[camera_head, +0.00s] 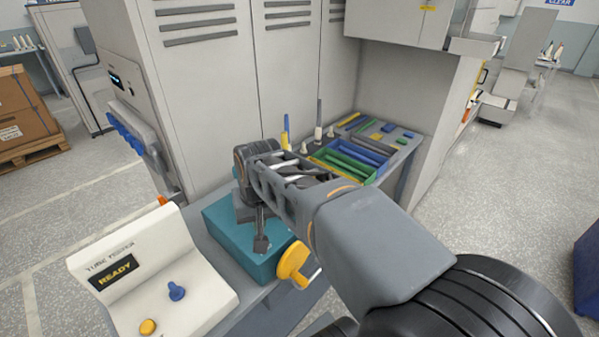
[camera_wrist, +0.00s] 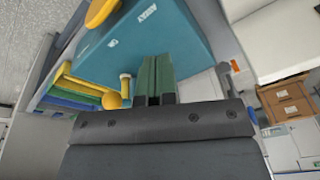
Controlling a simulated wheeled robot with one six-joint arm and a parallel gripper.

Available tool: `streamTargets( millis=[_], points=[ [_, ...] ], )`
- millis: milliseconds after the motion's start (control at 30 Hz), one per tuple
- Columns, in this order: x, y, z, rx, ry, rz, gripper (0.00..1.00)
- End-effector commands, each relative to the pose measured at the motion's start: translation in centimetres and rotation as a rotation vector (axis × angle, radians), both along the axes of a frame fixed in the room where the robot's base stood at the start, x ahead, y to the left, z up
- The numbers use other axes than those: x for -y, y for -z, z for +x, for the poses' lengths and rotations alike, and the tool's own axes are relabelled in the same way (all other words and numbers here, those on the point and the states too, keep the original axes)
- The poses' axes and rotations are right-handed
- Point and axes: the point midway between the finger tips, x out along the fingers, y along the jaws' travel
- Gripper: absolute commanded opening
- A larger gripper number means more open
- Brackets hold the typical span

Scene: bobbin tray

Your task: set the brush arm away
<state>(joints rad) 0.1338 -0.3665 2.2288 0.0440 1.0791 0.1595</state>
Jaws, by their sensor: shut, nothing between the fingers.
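The teal box (camera_head: 228,232) stands on a bench, partly hidden by my arm. In the wrist view its face (camera_wrist: 155,38) carries a white label reading AWAY. A yellow round handle (camera_head: 293,262) is on its front right side and also shows in the wrist view (camera_wrist: 98,12). I cannot tell which part is the brush arm. My gripper (camera_wrist: 156,76) is shut and empty, its fingertips overlapping the teal box; contact is unclear.
A white tester console (camera_head: 150,275) reading READY stands left of the box. A tray of green and blue bins (camera_head: 350,158) and upright spindles lie behind to the right. Tall grey cabinets (camera_head: 215,90) close off the back. Open floor lies right.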

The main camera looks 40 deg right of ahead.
Motion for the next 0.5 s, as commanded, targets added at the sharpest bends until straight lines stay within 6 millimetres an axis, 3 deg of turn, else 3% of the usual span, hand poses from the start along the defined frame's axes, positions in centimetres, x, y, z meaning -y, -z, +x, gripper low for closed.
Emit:
streamTargets(
  millis=[33,200,333,500],
  points=[
    [2.0,-2.1,1.8,-0.041,0.114,0.03,0.0],
    [9.0,-6.5,6.1,-0.172,0.478,0.143,0.0],
    [14.5,-8.4,8.0,-0.257,0.711,0.22,0.0],
    [20.1,-9.6,8.7,-0.339,0.927,0.293,0.0]
  ],
)
